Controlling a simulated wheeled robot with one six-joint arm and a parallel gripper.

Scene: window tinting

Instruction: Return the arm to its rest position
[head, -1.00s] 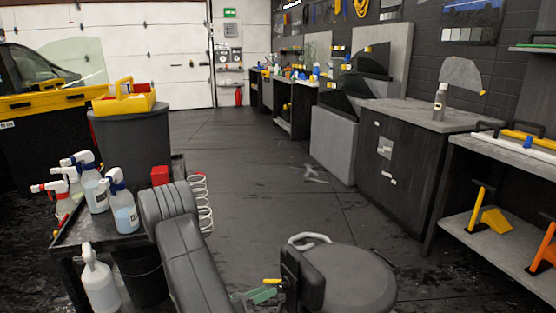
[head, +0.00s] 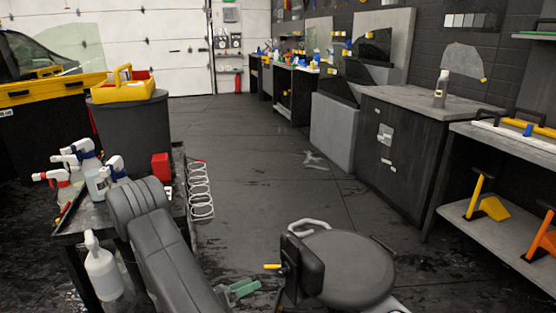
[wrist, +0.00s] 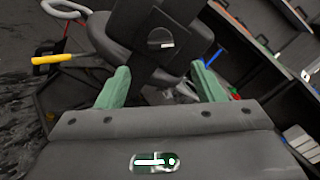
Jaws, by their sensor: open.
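My gripper (head: 242,291) shows at the bottom of the head view, low and left of a stool, at the end of my dark grey arm. In the wrist view its two green fingers (wrist: 162,84) stand wide apart with nothing between them. The round grey stool (head: 348,268) has a small dark backrest (head: 303,266) and a yellow lever (head: 271,267). In the wrist view the stool's dark parts (wrist: 140,30) lie beyond the fingers, and the yellow lever (wrist: 52,59) is at left. I cannot tell the exact gap from fingers to stool.
A dark cart (head: 70,224) with spray bottles (head: 97,180) and a red box (head: 160,166) stands left, close to my arm. A workbench (head: 510,160) and cabinet (head: 400,150) line the right.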

